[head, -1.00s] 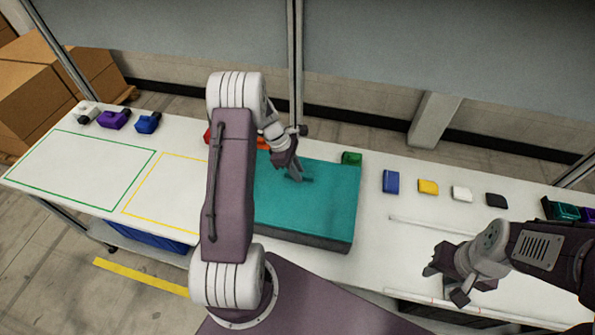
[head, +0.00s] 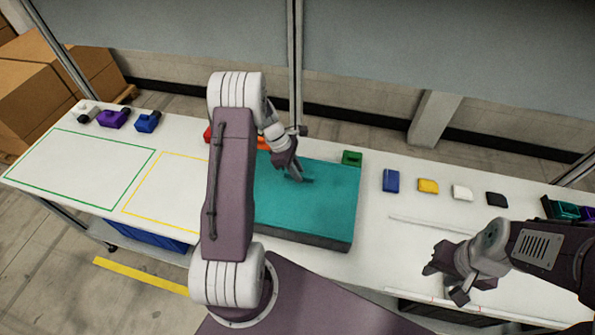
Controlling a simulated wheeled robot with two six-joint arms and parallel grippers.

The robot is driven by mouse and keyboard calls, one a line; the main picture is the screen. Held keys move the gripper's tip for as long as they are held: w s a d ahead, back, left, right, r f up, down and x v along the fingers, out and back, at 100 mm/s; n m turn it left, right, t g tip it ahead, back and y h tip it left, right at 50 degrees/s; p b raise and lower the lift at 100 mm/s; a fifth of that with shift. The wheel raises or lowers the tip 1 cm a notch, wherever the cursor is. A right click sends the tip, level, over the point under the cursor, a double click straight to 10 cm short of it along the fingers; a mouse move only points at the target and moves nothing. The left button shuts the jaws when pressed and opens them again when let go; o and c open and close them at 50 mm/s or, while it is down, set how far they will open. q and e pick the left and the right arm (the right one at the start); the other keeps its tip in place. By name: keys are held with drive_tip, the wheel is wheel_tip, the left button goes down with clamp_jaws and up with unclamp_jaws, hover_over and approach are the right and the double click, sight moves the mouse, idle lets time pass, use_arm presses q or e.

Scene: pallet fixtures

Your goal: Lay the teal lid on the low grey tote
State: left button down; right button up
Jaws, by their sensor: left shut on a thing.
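The teal lid (head: 325,205) is a wide flat panel over the low grey tote (head: 318,240), whose dark side shows along the near edge. The lid covers the top of the tote. From this angle I cannot tell whether it is fully seated. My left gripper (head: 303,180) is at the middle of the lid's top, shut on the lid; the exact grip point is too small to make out. My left arm hides the left part of the lid and tote. My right gripper (head: 446,283) is open and empty over the right front of the table.
A green block (head: 352,158) stands just behind the lid. Blue (head: 391,181), yellow (head: 428,186), white (head: 462,193) and black (head: 496,200) blocks line the right. A thin white strip (head: 440,225) lies there. Green and yellow outlined areas at left look empty.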

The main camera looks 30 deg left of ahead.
use_arm(q)
drive_tip(key=shift+f, duration=0.35)
idle(0.3)
drive_tip(key=c, duration=1.3)
unclamp_jaws()
drive_tip(key=shift+o, duration=0.2)
drive_tip(key=b+v, duration=0.1)
drive_tip(key=v, duration=0.8)
drive_tip(key=shift+a+b, duration=0.1)
drive_tip(key=shift+b, duration=0.2)
